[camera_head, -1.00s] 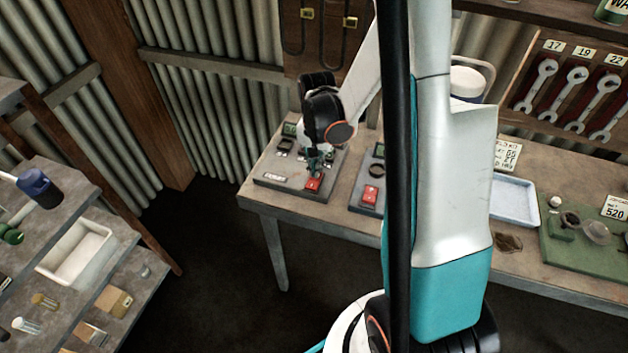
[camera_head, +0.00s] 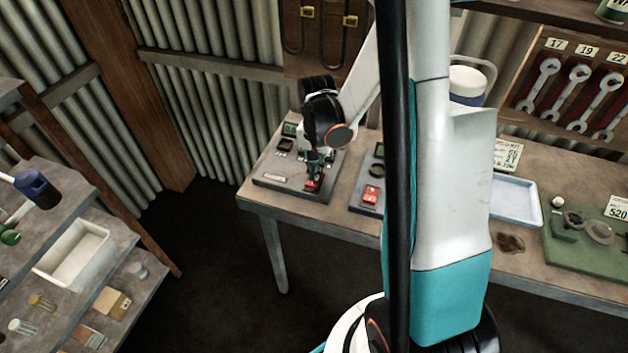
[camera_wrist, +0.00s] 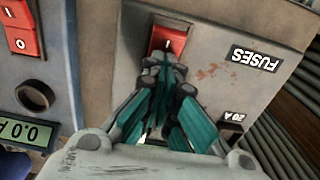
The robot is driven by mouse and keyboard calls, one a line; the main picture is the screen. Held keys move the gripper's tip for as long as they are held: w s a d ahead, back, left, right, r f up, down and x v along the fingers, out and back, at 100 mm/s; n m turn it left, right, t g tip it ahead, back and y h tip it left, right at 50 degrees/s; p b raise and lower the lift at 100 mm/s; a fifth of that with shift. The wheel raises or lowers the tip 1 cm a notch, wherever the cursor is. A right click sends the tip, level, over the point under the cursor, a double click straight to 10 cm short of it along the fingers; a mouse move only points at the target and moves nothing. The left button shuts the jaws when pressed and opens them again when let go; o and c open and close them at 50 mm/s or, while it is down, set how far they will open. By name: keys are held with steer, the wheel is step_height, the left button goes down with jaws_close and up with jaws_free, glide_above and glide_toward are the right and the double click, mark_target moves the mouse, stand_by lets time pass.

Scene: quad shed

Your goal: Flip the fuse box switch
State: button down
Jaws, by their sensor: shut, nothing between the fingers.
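The fuse box (camera_head: 333,185) lies on the left end of the workbench as a grey panel. In the wrist view its "FUSES" label (camera_wrist: 255,59) shows upside down. Its red rocker switch (camera_wrist: 168,38) sits at the panel's edge, with the "I" mark visible and its near part hidden behind the fingers. My gripper (camera_wrist: 165,62) is shut and empty, with its teal fingertips at the near part of the red switch. They look to be touching it or very close. In the head view my gripper (camera_head: 314,172) points down over the switch (camera_head: 313,184).
A second panel with a red switch (camera_head: 371,195) stands just right; its switch (camera_wrist: 20,30) shows "I" and "O" in the wrist view. A blue-white tray (camera_head: 515,200) and a green mat (camera_head: 575,245) lie further right. A shelf unit stands at the left.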

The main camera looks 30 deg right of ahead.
steer(key=shift+r, duration=0.1)
step_height(320, 180, up, 7)
steer(key=p, duration=0.4)
stand_by(0.4)
stand_by(0.4)
